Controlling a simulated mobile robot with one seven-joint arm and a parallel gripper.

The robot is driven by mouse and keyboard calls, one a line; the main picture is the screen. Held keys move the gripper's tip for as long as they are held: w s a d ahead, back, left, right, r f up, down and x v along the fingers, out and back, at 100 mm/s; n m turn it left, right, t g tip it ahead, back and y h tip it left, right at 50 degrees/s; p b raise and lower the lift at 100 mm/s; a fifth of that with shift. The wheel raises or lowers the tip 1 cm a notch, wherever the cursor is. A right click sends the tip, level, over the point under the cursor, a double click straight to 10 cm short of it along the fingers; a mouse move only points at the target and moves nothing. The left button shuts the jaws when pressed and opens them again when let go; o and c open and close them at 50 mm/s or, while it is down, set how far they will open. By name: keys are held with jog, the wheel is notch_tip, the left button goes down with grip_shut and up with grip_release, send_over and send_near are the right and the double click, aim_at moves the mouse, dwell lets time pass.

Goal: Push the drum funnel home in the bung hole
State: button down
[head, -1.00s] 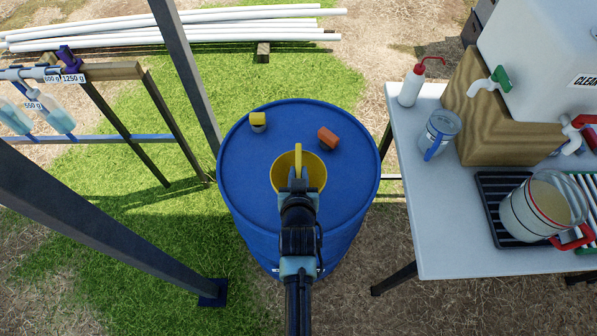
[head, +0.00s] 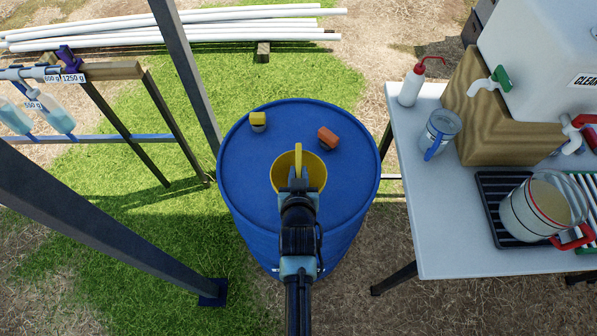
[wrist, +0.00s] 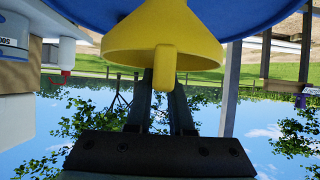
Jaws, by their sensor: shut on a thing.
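The yellow drum funnel (head: 317,168) is on the lid of the blue drum (head: 250,185), near its middle. Its upright yellow handle (head: 298,160) rises from the near side of the rim. My gripper (head: 298,176) is shut on this handle, coming from the front of the drum. In the wrist view, which is upside down, the funnel (wrist: 190,25) flares toward me and its handle (wrist: 164,65) lies between my fingers (wrist: 163,85). The bung hole and the spout are hidden beneath the funnel, so I cannot tell how deep the spout sits.
A yellow-topped cap (head: 258,120) and an orange-brown bung (head: 328,138) lie on the lid behind the funnel. A table (head: 425,215) with a jug, a jar and a wash bottle stands at right. A dark post (head: 185,75) stands close at left.

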jog(key=shift+f+b, duration=1.45)
jog(key=shift+f, duration=0.1)
jog(key=c, duration=0.8)
grip_release()
jog(key=shift+o, duration=0.4)
jog(key=v, duration=1.3)
